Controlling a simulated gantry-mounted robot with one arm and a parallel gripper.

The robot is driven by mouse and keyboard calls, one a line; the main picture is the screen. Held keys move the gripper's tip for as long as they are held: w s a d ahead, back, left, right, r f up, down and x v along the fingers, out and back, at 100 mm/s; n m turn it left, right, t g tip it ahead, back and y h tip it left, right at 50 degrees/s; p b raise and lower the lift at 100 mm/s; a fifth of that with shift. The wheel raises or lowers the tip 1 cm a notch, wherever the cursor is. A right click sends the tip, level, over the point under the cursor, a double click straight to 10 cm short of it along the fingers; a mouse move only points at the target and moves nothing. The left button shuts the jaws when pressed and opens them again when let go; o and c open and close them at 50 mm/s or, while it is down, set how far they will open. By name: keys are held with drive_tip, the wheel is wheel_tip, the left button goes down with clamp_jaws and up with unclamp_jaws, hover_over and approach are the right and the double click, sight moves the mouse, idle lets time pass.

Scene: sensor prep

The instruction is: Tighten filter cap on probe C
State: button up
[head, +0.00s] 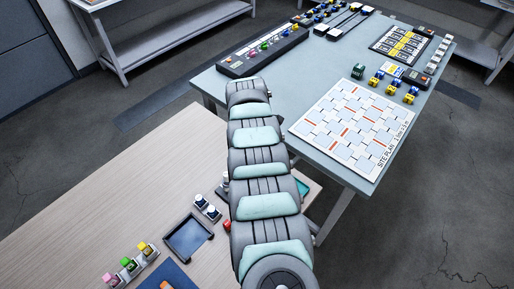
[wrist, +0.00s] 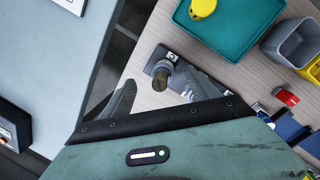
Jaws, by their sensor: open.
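In the wrist view, a probe (wrist: 162,74) with a dark round top and a brownish body stands on a dark base (wrist: 187,61). A small white label on the base is too small to read, so I cannot tell whether this is probe C. My gripper (wrist: 156,79) is open, with one finger left of the probe and the other close on its right. I cannot tell whether the right finger touches it. Whether the filter cap is seated is not clear. In the head view my arm hides the gripper and this probe.
In the head view, a dark tray (head: 188,238) and small white-topped items (head: 208,208) sit left of my arm.

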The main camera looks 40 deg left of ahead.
drive_tip(key=shift+r+p, duration=0.4)
drive_tip(key=shift+r, duration=0.3)
drive_tip(key=shift+r+p, duration=1.7)
drive_tip(key=shift+r, duration=1.2)
